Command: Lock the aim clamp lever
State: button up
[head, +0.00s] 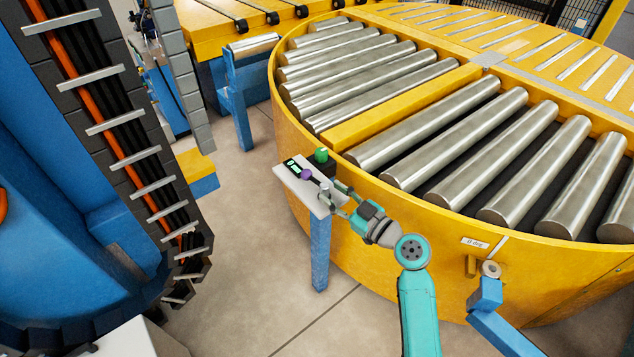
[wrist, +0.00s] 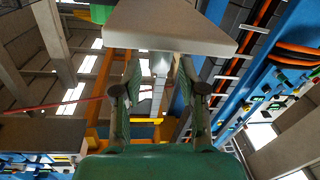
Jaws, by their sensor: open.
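The lever with a purple knob (head: 305,174) sits on a small pale shelf (head: 300,190). Its dark arm runs toward a short grey cylinder (head: 324,188). My gripper (head: 334,197) is at the shelf's right edge, its fingers spread near the cylinder, with the purple knob beyond them. In the wrist view my gripper (wrist: 160,72) is open, with a grey metal piece (wrist: 160,66) showing between the fingers; I cannot tell whether they touch it. The pale shelf (wrist: 170,28) fills the top of that view. The purple knob is not visible there.
Beside the lever are a dark display (head: 291,166) with green marks and a green button (head: 321,155) on a black box. A blue post (head: 319,250) carries the shelf. The yellow roller turntable (head: 400,235) stands close on the right; a blue machine with a cable chain (head: 140,165) is left.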

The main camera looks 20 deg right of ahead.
aim_at(321, 185)
jog(key=shift+x, duration=3.2)
grip_shut()
